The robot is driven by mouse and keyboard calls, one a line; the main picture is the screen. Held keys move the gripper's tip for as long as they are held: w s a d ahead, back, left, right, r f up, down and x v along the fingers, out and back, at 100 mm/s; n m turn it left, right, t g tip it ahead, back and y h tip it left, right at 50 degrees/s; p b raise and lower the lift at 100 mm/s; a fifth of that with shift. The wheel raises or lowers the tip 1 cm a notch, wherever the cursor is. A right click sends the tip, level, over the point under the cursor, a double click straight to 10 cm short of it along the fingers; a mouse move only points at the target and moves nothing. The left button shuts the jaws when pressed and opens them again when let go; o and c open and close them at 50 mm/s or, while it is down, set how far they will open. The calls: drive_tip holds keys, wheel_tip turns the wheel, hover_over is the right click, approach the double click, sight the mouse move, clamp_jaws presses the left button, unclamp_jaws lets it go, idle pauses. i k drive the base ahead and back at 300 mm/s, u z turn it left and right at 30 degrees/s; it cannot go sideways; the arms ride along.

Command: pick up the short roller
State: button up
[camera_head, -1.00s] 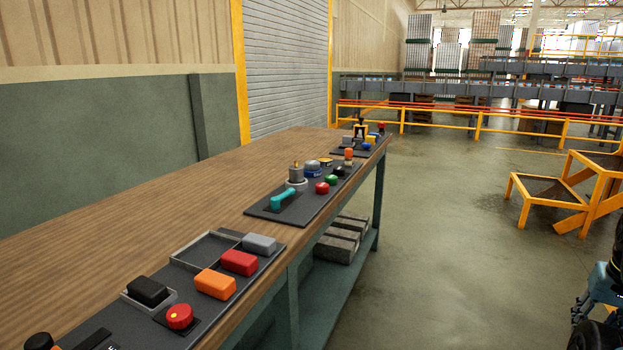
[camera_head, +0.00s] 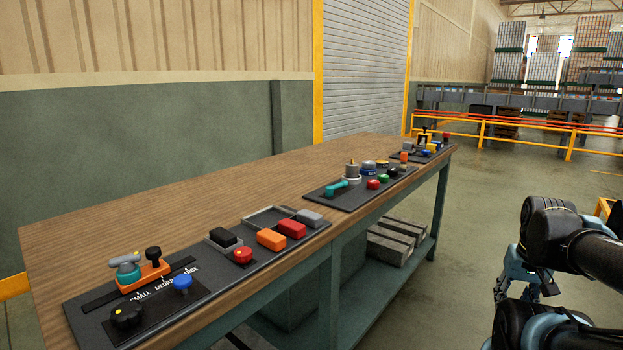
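I cannot tell which thing is the short roller; no piece in view is clearly one. A grey upright cylinder with a small tip (camera_head: 352,170) stands on the middle panel of the long wooden bench (camera_head: 200,205). A small orange piece (camera_head: 404,157) stands farther back, too small to make out. My gripper (camera_head: 520,292) seems to be the blue-grey and black part at the lower right, off the bench's right side and apart from everything on it. Its fingers are too dark and partly hidden to judge, and I see nothing held.
The near panel (camera_head: 90,325) carries an orange block with knobs, a blue knob and a black knob. Orange and red blocks (camera_head: 271,239) lie farther along. Grey blocks (camera_head: 392,249) rest on the lower shelf. Floor right of the bench is clear up to yellow rails (camera_head: 520,130).

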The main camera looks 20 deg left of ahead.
sight(352, 167)
drive_tip(key=u, duration=2)
drive_tip(key=k, duration=0.85)
drive_tip(key=z, duration=0.75)
drive_tip(key=i, duration=0.95)
